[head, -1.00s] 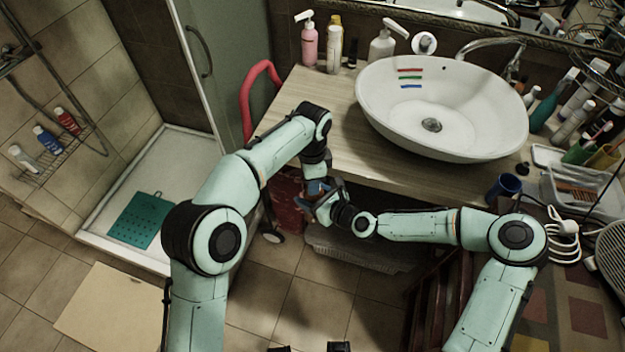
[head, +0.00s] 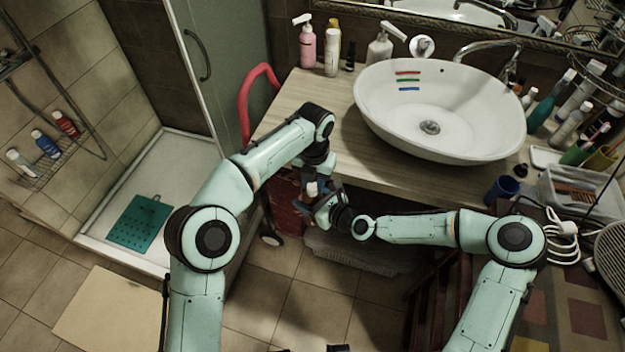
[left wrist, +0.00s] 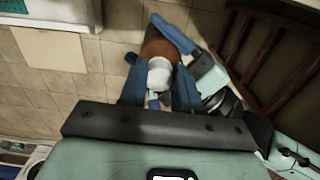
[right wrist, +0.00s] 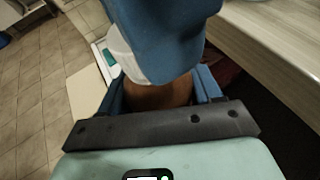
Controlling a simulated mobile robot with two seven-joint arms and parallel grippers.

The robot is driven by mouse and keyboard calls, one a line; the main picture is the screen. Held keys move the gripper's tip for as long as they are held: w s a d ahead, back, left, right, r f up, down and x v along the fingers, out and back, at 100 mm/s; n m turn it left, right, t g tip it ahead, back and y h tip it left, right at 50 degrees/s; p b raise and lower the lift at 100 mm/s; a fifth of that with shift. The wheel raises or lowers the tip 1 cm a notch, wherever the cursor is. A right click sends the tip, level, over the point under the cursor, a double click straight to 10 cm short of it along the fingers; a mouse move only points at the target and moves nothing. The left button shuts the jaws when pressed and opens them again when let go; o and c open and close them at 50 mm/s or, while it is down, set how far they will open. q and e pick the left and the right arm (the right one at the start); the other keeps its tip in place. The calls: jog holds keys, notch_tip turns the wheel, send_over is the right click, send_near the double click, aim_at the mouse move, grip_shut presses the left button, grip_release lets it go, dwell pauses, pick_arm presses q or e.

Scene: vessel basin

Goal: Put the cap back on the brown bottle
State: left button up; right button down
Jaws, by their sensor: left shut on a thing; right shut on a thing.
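The brown bottle (left wrist: 158,44) is held in my right gripper (head: 325,211), whose blue fingers close on its sides. Its brown body also shows between the fingers in the right wrist view (right wrist: 157,95). My left gripper (head: 313,186) is shut on the white cap (left wrist: 160,74), which also shows in the head view (head: 311,189). The cap is at the bottle's top end, in line with it or nearly so. Whether it is seated or only touching I cannot tell. A blue finger of my left gripper hides much of this in the right wrist view.
Both grippers meet in front of the wooden counter (head: 345,150), near its front edge. The white basin (head: 470,145) stands on it, with several toiletries around. A red rail (head: 246,100) rises left of the counter. Open tiled floor (head: 300,310) lies below.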

pick_arm(q)
jog(key=shift+m, duration=0.4)
jog(key=o, duration=1)
jog(key=shift+r, duration=2.25)
jog(key=shift+c, duration=0.3)
